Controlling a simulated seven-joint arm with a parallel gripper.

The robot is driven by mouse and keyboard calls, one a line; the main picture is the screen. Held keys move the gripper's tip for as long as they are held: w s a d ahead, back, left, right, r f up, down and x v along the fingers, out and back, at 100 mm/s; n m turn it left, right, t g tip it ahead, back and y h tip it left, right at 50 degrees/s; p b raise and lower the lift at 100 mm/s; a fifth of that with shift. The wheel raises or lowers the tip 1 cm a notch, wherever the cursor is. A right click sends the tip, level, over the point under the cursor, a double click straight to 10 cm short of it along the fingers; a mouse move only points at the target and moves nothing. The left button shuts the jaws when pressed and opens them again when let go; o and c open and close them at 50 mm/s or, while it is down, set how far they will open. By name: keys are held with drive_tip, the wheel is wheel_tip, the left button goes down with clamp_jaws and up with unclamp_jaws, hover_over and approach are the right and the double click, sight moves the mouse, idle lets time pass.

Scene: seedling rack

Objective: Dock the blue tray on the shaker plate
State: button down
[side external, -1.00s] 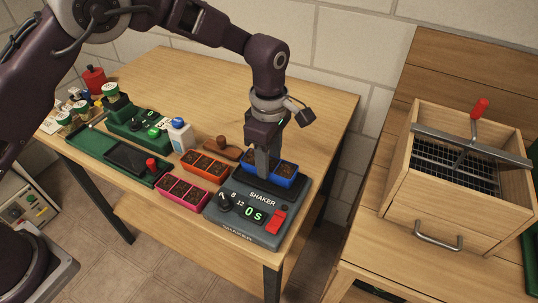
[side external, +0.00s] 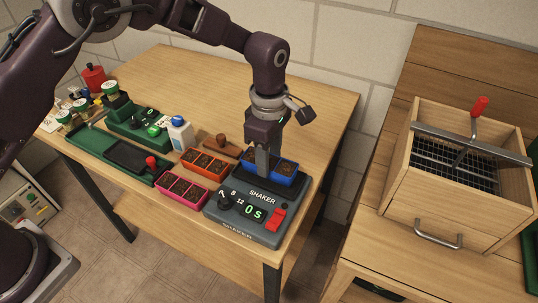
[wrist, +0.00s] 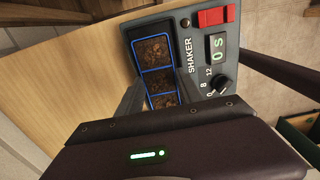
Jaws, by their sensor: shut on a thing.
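The blue tray (side external: 285,180) has soil-filled cells and is at the back of the grey shaker (side external: 240,226), over its dark plate (side external: 262,186). My gripper (side external: 263,172) points down and is shut on the tray, hiding part of it in the side view. In the wrist view, the blue tray (wrist: 140,50) lies lengthwise beside the SHAKER lettering, with the shaker's display and red switch (wrist: 212,17) to its right. The tray looks level. I cannot tell whether it is fully seated on the plate. The display reads 0 s.
An orange tray (side external: 205,174) and a pink tray (side external: 181,201) stand left of the shaker. Behind them are a brown wooden-handled tool (side external: 221,148) and a white bottle with a blue cap (side external: 180,136). Green equipment is farther left. The table's back right is clear.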

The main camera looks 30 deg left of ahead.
drive_tip(key=shift+f, duration=0.6)
drive_tip(key=c, duration=1.1)
unclamp_jaws()
drive_tip(key=shift+o, duration=0.2)
wheel_tip(320, 180, up, 11)
